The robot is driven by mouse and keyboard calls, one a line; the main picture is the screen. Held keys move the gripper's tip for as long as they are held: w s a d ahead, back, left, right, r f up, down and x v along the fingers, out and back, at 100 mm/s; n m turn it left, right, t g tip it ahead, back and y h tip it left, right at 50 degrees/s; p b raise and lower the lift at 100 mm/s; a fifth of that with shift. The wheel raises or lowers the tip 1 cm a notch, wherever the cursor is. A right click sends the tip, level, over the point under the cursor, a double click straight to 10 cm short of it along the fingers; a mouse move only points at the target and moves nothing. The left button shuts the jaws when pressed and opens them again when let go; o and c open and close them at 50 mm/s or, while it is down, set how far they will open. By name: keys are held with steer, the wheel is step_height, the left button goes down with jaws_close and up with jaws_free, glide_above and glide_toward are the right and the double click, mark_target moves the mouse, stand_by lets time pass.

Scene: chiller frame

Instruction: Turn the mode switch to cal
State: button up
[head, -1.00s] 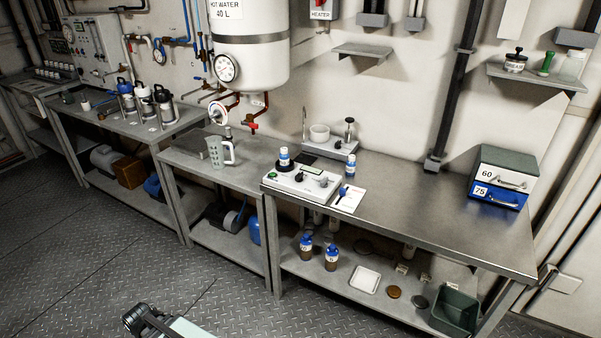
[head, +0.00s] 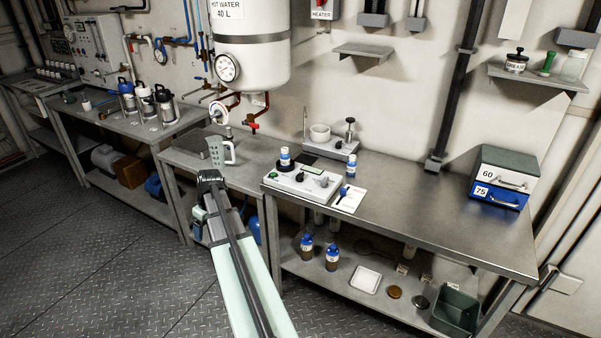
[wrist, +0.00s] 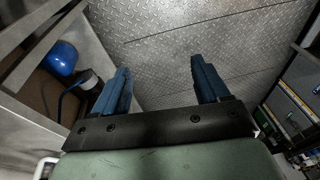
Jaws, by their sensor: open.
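The white instrument box (head: 291,189) sits at the left end of the long steel bench in the head view. Its top carries a dark knob (head: 300,177), another dark control (head: 322,181) and a green part at its left. The labels are too small to read, so I cannot tell which control is the mode switch or where it points. My gripper (wrist: 160,82) is open and empty in the wrist view, its blue fingers spread above the diamond-plate floor. In the head view my arm reaches up left of the box; the fingers cannot be made out there.
A blue-capped bottle (head: 285,160) stands at the box's back edge, and another bottle (head: 351,166) stands to its right. A white card (head: 348,198) lies beside the box. A grey jug (head: 219,151) stands on the lower bench to the left. The long bench's middle (head: 420,215) is clear.

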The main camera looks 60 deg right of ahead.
steer(key=s+d+r, duration=0.2)
steer(key=d+r, duration=0.1)
steer(key=d, duration=0.3)
steer(key=s+d+r, duration=0.2)
steer(key=d+r, duration=0.1)
steer(key=d, duration=0.3)
steer(key=t+h, duration=0.1)
steer(key=t, duration=0.2)
glide_toward(300, 174)
steer(key=shift+n+g, duration=0.3)
steer(key=x, duration=0.8)
steer(key=shift+w+f, duration=0.15)
steer(key=shift+w, duration=0.2)
steer(key=shift+c, duration=0.3)
steer(key=c, duration=1)
